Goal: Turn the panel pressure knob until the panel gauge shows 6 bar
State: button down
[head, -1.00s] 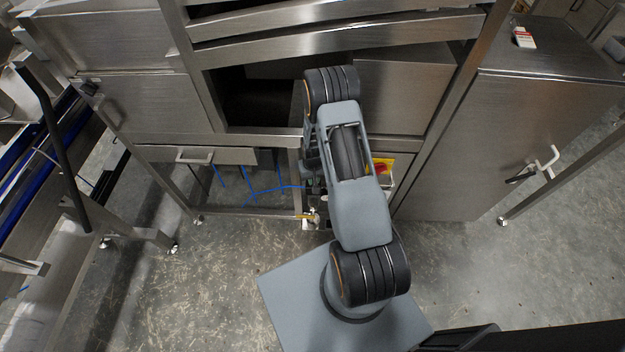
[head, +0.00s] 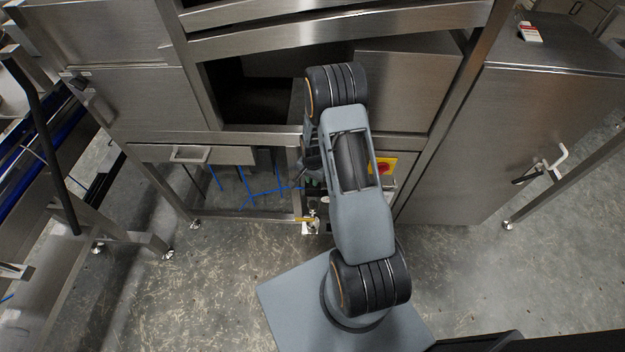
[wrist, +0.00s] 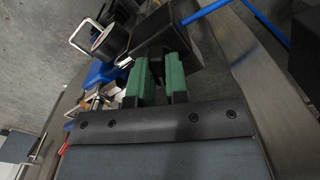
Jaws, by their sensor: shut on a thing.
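My gripper (wrist: 159,62) shows in the wrist view with its two green pads close together, shut on a dark part beneath a black block-shaped unit (wrist: 165,30). I take that part to be the pressure knob; it is mostly hidden between the pads. A short dark cylinder with a grey end (wrist: 108,42) sits left of the black unit; I cannot tell whether it is the gauge. No gauge dial or needle can be read in either view. In the head view my arm covers most of the gripper and the knob.
A red switch on a yellow plate (head: 384,167) is just right of my arm. Blue hoses (head: 252,192) hang under the machine, left of the arm. A steel cabinet (head: 500,140) stands to the right. The floor (head: 210,290) in front is clear.

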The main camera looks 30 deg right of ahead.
jog(key=shift+a+m, duration=0.1)
jog(key=shift+m, duration=0.3)
jog(key=c, duration=1.3)
grip_release()
jog(key=shift+a, duration=0.1)
jog(key=shift+o, duration=0.9)
notch_tip(320, 180, up, 14)
jog(key=shift+p, duration=0.35)
jog(key=shift+f, duration=0.1)
